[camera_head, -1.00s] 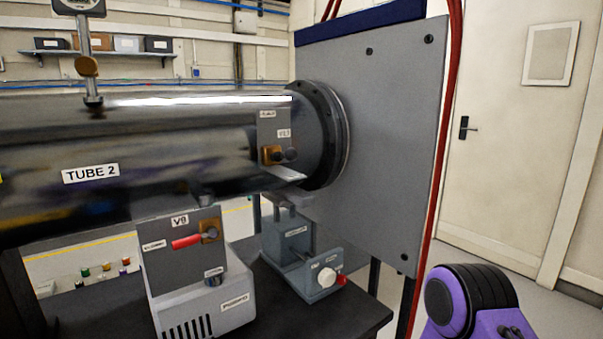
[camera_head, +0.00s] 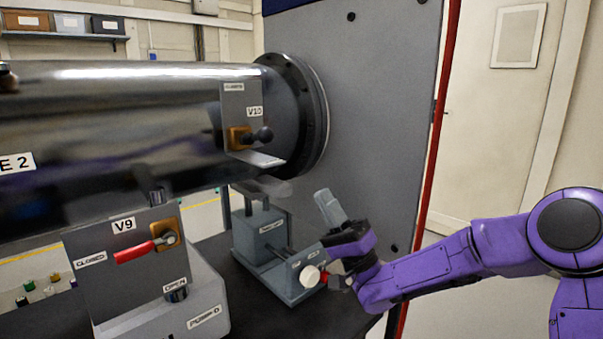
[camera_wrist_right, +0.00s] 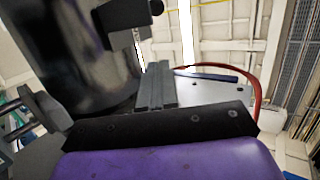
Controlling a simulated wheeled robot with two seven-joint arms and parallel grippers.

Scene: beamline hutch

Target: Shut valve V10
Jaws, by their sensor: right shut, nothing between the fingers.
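Valve V10 (camera_head: 239,138) sits on a grey bracket at the right end of the dark tube (camera_head: 120,120), beside the flange. It has a brass body and a dark handle with a round black knob (camera_head: 264,134) pointing right. A CLOSED label is at the bracket's top; the lower ledge's label cannot be read. My right gripper (camera_head: 325,204) is below and right of V10, apart from it, its grey fingers shut, empty and pointing up. In the right wrist view the shut fingers (camera_wrist_right: 156,84) point towards a dark knobbed part (camera_wrist_right: 125,14), probably V10's handle. My left gripper is out of view.
Valve V9 (camera_head: 165,236), with a red lever towards CLOSED, stands at lower left above a pump. A grey stand with a white knob (camera_head: 310,277) and a red one is just below my right gripper. The big grey panel (camera_head: 370,110) stands behind.

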